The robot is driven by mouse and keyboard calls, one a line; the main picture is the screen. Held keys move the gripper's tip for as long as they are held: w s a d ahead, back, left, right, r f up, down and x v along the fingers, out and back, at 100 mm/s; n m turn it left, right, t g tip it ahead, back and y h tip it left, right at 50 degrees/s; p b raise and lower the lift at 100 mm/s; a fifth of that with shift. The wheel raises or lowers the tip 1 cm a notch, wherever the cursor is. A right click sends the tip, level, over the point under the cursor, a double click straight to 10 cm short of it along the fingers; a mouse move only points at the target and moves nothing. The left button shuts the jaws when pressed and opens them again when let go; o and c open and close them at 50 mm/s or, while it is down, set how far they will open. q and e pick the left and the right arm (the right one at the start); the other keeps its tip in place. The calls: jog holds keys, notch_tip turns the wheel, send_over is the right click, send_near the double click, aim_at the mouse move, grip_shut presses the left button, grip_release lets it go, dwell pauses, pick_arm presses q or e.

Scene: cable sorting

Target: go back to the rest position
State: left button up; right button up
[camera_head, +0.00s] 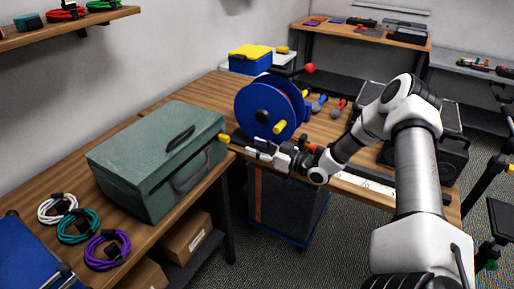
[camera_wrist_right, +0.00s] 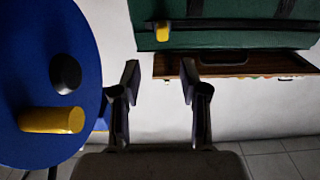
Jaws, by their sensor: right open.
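My right gripper (camera_head: 250,148) is open and empty between the green toolbox and the blue cable reel in the head view. Its two spread fingers (camera_wrist_right: 160,80) show in the right wrist view with nothing between them. A white, a teal (camera_head: 78,226) and a purple coiled cable (camera_head: 107,249) lie on the left table, as does the white one (camera_head: 57,208). My left gripper is not in view.
The green toolbox (camera_head: 150,155) is close to the right gripper's tips. The blue reel (camera_head: 262,112) with its yellow handle stands just behind the gripper. A black case (camera_head: 450,155) is beside my right arm. A shelf (camera_head: 60,32) holds red and green coils.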

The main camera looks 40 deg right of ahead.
dwell(0.3)
jog(key=s+a+f+n+g+y, duration=0.1)
jog(key=s+a+f+g, duration=0.15)
jog(key=a+f, duration=0.6)
jog(key=s+a+f+g+y, duration=0.15)
jog(key=a+f+g, duration=0.3)
jog(key=a, duration=0.75)
jog(key=s+a+f+m+g+h, duration=0.1)
jog(key=s+a+f+g+h, duration=0.1)
jog(key=s+a+f, duration=0.3)
jog(key=s+a+f+g+h, duration=0.1)
jog(key=s+f+g, duration=0.15)
jog(key=s, duration=0.35)
jog(key=s+d+f+m+g+h, duration=0.1)
jog(key=s+d+m+g+h, duration=0.1)
jog(key=s, duration=0.7)
jog(key=s+d+f+m+g+h, duration=0.2)
jog(key=s+g+h, duration=0.1)
jog(key=s, duration=0.6)
jog(key=shift+s+g, duration=0.35)
jog(key=shift+h, duration=0.35)
